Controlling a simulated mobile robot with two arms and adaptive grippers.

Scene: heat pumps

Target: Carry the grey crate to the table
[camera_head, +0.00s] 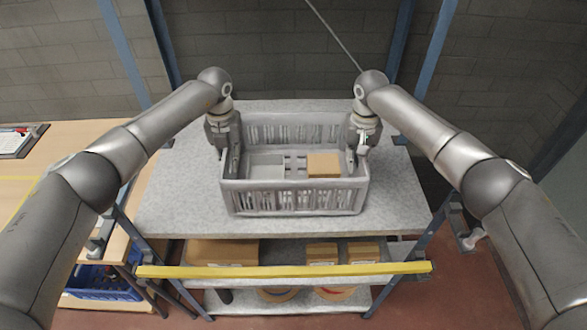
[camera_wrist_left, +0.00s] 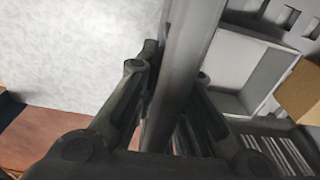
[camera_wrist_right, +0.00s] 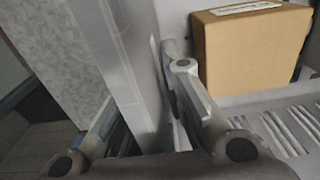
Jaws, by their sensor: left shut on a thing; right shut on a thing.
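The grey crate (camera_head: 293,199) has slatted walls and is on the light grey top of a shelf unit (camera_head: 180,205). A cardboard box (camera_head: 323,165) and a light grey tray-like part (camera_head: 265,167) are inside it. My left gripper (camera_head: 232,165) is shut on the crate's left wall, with a finger on each side of the rim (camera_wrist_left: 185,70). My right gripper (camera_head: 353,160) is shut on the crate's right wall, also astride its rim (camera_wrist_right: 125,60). The crate looks level; whether it touches the top is hard to tell.
A wooden table (camera_head: 60,150) stands at the left with a tray (camera_head: 20,140) on it. A blue crate (camera_head: 105,280) sits beneath. Cardboard boxes (camera_head: 222,252) lie on the lower shelf behind a yellow bar (camera_head: 285,270). A block wall (camera_head: 280,50) stands behind.

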